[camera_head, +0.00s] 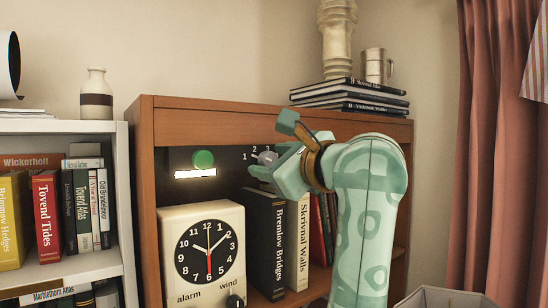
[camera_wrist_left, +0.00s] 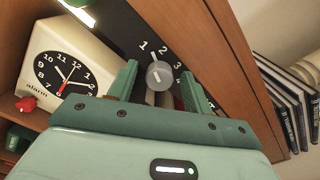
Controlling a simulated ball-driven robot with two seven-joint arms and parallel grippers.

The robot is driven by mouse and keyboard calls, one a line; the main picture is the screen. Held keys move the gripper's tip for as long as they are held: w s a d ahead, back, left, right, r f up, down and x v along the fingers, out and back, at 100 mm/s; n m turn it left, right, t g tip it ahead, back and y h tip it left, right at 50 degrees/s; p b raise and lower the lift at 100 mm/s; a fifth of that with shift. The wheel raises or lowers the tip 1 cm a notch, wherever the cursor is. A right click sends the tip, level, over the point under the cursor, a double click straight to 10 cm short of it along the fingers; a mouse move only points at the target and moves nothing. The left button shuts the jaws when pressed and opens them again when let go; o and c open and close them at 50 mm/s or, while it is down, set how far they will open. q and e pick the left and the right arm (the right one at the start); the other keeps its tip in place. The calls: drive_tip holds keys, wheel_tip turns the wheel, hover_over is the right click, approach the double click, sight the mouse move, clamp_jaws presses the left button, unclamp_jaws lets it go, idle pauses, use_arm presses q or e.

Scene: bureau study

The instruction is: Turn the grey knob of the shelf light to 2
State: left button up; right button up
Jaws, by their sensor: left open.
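In the left wrist view the round knob (camera_wrist_left: 159,74) has a pale pointer line that seems to lean towards 1. My left gripper (camera_head: 274,148) is open in front of the panel. In the left wrist view its fingers (camera_wrist_left: 158,70) stand either side of the knob; I cannot tell whether they touch it. In the head view the gripper partly covers the knob's surroundings. My right gripper is not in view.
A green button (camera_head: 203,158) and a glowing strip (camera_head: 195,174) are left of the knob. A cream alarm clock (camera_head: 187,276) and upright books (camera_head: 265,240) stand below. The bureau's top board (camera_head: 215,121) runs just above. Stacked books (camera_head: 350,96) lie on top.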

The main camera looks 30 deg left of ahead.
use_arm(q)
drive_tip(key=c, duration=1)
drive_tip(key=shift+o, duration=0.2)
drive_tip(key=m, duration=0.3)
drive_tip(key=shift+d+m, duration=0.1)
drive_tip(key=shift+m, duration=0.3)
drive_tip(key=m+p, duration=0.1)
drive_tip(key=m, duration=0.3)
drive_tip(key=shift+m+p, duration=0.3)
drive_tip(key=shift+m, duration=0.1)
drive_tip(key=o, duration=1)
drive_tip(key=shift+c, duration=0.2)
